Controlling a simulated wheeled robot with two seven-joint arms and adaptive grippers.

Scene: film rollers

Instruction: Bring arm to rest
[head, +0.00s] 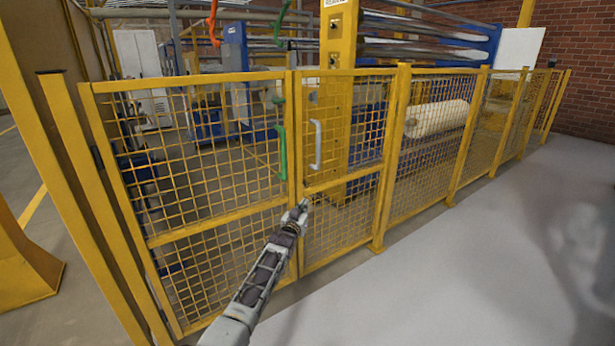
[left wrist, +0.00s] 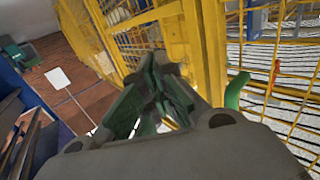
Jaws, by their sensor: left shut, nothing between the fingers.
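My left arm (head: 262,280) reaches up from the bottom of the head view towards the yellow fence gate. My left gripper (head: 302,206) is at its end, small in the picture, in front of the gate's post and below the pale handle (head: 316,145). In the left wrist view the gripper (left wrist: 160,95) has its green-grey fingers closed together with nothing between them, and yellow posts (left wrist: 210,50) stand close behind. Whether it touches the fence I cannot tell. My right gripper is in neither view.
A yellow mesh fence (head: 215,160) crosses the head view, with machinery and a pale roll (head: 436,118) behind it. A green part (head: 281,150) hangs by the gate post. The grey floor (head: 500,250) on the right is clear. A yellow barrier (head: 22,265) stands at left.

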